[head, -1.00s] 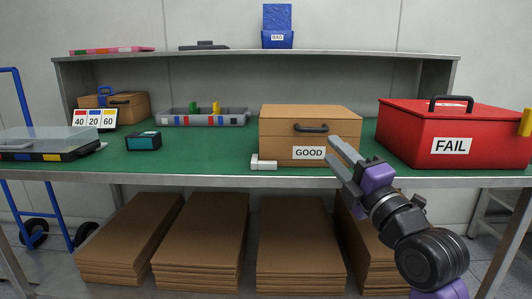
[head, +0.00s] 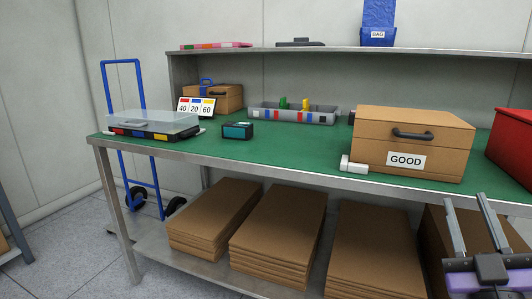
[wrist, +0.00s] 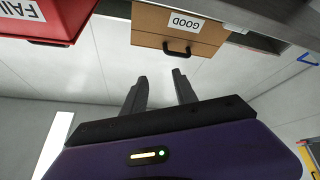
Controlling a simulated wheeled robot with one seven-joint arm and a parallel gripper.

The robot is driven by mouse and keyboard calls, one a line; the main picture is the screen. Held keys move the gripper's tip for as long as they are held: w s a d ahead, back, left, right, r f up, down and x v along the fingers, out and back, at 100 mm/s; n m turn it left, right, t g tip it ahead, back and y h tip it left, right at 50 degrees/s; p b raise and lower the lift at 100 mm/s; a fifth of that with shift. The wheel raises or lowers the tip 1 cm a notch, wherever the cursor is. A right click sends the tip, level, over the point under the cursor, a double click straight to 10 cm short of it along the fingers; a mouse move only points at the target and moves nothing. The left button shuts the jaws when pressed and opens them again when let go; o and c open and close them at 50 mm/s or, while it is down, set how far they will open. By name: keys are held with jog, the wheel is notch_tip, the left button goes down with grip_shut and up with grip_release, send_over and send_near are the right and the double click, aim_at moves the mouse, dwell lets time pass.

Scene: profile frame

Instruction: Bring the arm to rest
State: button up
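My gripper (head: 470,224) is at the lower right of the head view, in front of the table's front edge. Its two grey fingers point up and stand apart with nothing between them. The wrist view also shows the two fingers (wrist: 160,92) apart and empty, with the wall behind them. The picture there is upside down, with the GOOD box (wrist: 205,38) and the red FAIL box (wrist: 48,35) at the top. My gripper touches neither box.
The green-topped table (head: 270,160) holds the GOOD box (head: 412,142), a grey parts tray (head: 295,115), a small teal-faced device (head: 238,131) and a clear-lidded case (head: 150,123). The red box (head: 515,140) is cut off at right. Cardboard stacks (head: 285,232) lie below. A blue hand truck (head: 125,80) stands left.

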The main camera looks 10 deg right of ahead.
jog(key=s+a+f+m+g+y, duration=0.1)
jog(key=s+a+f+g+y, duration=0.3)
jog(key=s+a+f, duration=0.8)
jog(key=s+a+f+g+y, duration=0.4)
jog(key=s+a+f, duration=0.5)
jog(key=s+f, duration=0.7)
notch_tip(320, 180, up, 34)
jog(key=t+y+p, duration=0.1)
jog(key=y+p, duration=0.1)
jog(key=p, duration=3.2)
jog(key=shift+r, duration=0.2)
jog(key=shift+w, duration=0.1)
